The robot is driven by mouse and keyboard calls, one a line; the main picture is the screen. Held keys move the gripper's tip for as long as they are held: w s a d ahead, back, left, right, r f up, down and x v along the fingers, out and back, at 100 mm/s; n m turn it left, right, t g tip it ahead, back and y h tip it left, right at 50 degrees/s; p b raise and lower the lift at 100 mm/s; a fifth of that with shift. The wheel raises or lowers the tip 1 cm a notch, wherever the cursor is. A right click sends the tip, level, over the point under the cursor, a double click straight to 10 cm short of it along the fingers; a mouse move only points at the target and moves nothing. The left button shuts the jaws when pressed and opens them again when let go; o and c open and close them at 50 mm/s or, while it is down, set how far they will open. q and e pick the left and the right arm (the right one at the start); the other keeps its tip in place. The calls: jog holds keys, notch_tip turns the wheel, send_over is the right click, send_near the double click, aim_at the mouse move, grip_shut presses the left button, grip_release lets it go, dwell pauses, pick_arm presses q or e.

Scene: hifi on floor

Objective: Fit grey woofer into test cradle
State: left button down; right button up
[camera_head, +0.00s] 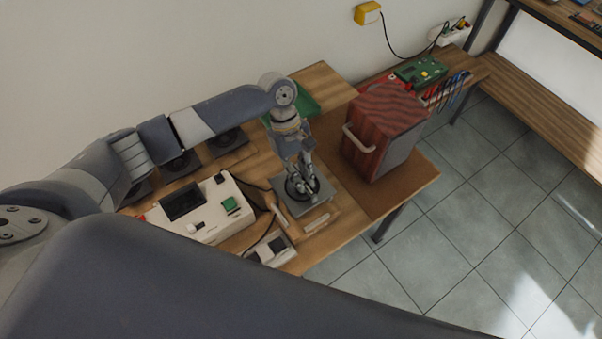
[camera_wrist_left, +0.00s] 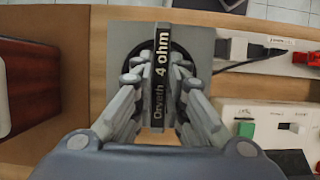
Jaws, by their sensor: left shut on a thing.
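The grey woofer (camera_head: 290,204) is a square grey plate with a dark round middle; it also shows in the left wrist view (camera_wrist_left: 120,45). My left gripper (camera_head: 302,188) comes down on it from above. In the left wrist view its fingers (camera_wrist_left: 160,95) are shut on a raised bar over the middle of the plate, labelled "Orvath 4 ohm". A wooden base (camera_head: 322,226), which may be the test cradle, shows by the front edge of the plate. The plate hides most of it, and I cannot tell whether the plate is seated or just above. My right gripper is not in view.
A white tester (camera_head: 207,212) with a green button and a smaller white box (camera_head: 271,249) stand left of the woofer. Several dark speaker units (camera_head: 228,142) line the back. A reddish wooden cabinet (camera_head: 385,125) with a handle stands to the right.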

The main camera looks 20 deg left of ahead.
pick_arm(q)
jog(key=shift+r, duration=0.1)
dwell(0.3)
jog(key=shift+f, duration=0.2)
jog(key=shift+f, duration=0.25)
jog(key=shift+f+b, duration=0.55)
jog(key=shift+f, duration=1.4)
jog(key=shift+f+b, duration=0.85)
jog(key=shift+f, duration=1.5)
